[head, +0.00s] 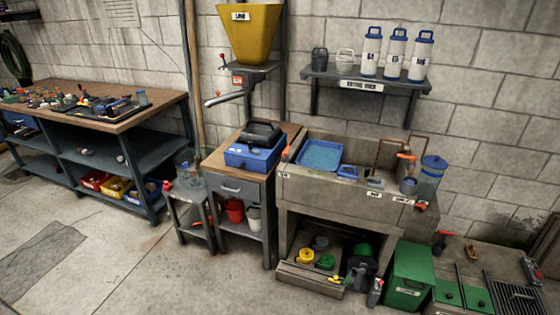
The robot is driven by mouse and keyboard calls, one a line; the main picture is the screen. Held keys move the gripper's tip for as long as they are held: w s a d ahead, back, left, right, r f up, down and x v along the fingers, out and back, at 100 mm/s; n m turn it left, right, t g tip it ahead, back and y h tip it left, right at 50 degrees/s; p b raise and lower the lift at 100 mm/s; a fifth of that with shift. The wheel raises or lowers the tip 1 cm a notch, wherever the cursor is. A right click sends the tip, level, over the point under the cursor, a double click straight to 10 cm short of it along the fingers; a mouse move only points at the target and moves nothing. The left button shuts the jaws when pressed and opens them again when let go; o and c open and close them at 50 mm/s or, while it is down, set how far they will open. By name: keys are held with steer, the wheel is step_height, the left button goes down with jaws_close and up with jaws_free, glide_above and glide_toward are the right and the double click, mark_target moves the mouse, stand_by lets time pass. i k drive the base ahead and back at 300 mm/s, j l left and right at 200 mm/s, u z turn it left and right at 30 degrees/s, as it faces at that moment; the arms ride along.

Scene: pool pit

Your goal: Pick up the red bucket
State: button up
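A small red bucket (235,211) stands on the lower shelf of the drawer cabinet, beneath its grey drawer. A white bucket (254,218) stands close on its right. The cabinet's legs and the shelf above frame the red bucket, and its upper part is in shadow. My gripper is not in view.
A small side stand (189,190) with a clear jug stands left of the cabinet. A concrete sink (330,203) adjoins on the right, with a green bin (409,275) beside it. A long workbench (150,119) stands at left. The floor (165,270) in front is clear.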

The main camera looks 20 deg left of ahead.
mark_target(234, 208)
steer(key=i+u, duration=0.25)
steer(key=i, duration=0.25)
steer(key=i+l+u, duration=0.1)
steer(key=i+u, duration=0.15)
steer(key=i, duration=0.2)
steer(key=i+l+u, duration=0.25)
steer(key=i, duration=0.25)
steer(key=i+j+u, duration=0.1)
steer(key=i+u, duration=0.15)
steer(key=u, duration=0.15)
steer(key=i+u, duration=0.25)
steer(key=u, duration=0.15)
steer(key=i+u, duration=0.25)
steer(key=u, duration=0.15)
steer(key=i+j, duration=0.1)
steer(key=i, duration=0.2)
steer(key=i+j+u, duration=0.15)
steer(key=i, duration=0.15)
steer(key=i+z, duration=0.25)
steer(key=z, duration=0.15)
steer(key=i+j+z, duration=0.15)
steer(key=z, duration=0.2)
steer(key=i+j+z, duration=0.2)
steer(key=z, duration=0.2)
steer(key=i+j+z, duration=0.35)
steer(key=k+l, duration=0.1)
